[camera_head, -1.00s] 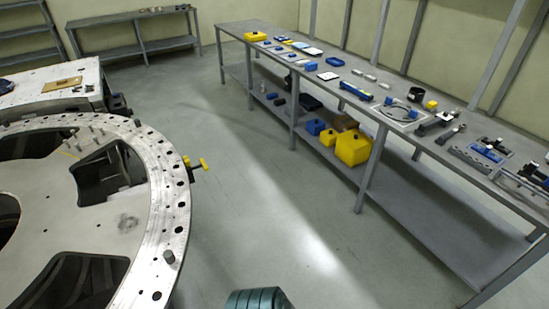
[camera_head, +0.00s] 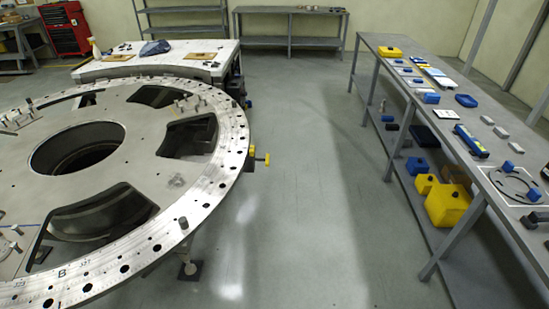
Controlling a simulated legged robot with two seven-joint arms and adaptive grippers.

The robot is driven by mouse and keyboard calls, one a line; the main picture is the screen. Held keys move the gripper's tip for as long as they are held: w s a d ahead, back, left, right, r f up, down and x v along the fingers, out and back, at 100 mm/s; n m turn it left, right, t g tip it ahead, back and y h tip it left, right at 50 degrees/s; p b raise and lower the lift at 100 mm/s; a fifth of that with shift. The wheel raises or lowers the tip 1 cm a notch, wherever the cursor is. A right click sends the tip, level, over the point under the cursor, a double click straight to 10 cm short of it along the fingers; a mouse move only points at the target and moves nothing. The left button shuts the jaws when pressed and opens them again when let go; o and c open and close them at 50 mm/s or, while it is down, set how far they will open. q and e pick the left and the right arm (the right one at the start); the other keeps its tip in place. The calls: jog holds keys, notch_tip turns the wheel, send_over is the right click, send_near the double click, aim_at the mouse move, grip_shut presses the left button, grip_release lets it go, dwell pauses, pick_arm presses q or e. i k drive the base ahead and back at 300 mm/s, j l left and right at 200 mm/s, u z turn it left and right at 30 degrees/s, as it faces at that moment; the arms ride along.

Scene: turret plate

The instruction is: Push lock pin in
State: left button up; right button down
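The large round metal turret plate (camera_head: 215,170) fills the left side of the head view, with a big central hole, several cut-outs and a ring of small holes along its rim. A yellow lock pin (camera_head: 261,159) with a T-shaped handle sticks out sideways from the plate's right edge. How deep the pin sits cannot be told from here. Neither of my grippers is in view.
A long grey workbench (camera_head: 405,90) with tools and blue and yellow boxes runs along the right. A white work table (camera_head: 135,64) stands behind the plate, and a red tool cabinet (camera_head: 65,28) at the back left. Grey floor between plate and bench is clear.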

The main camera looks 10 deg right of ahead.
aim_at(266, 160)
jog(key=k+l, duration=0.1)
jog(key=l, duration=0.3)
jog(key=k+l, duration=0.1)
jog(key=l, duration=0.25)
jog(key=k+l, duration=0.1)
jog(key=l, duration=0.3)
jog(key=i+l, duration=0.5)
jog(key=i, duration=0.2)
jog(key=i+l+u, duration=0.1)
jog(key=i+l, duration=0.4)
jog(key=i, duration=0.2)
jog(key=i+l, duration=0.55)
jog(key=i, duration=0.15)
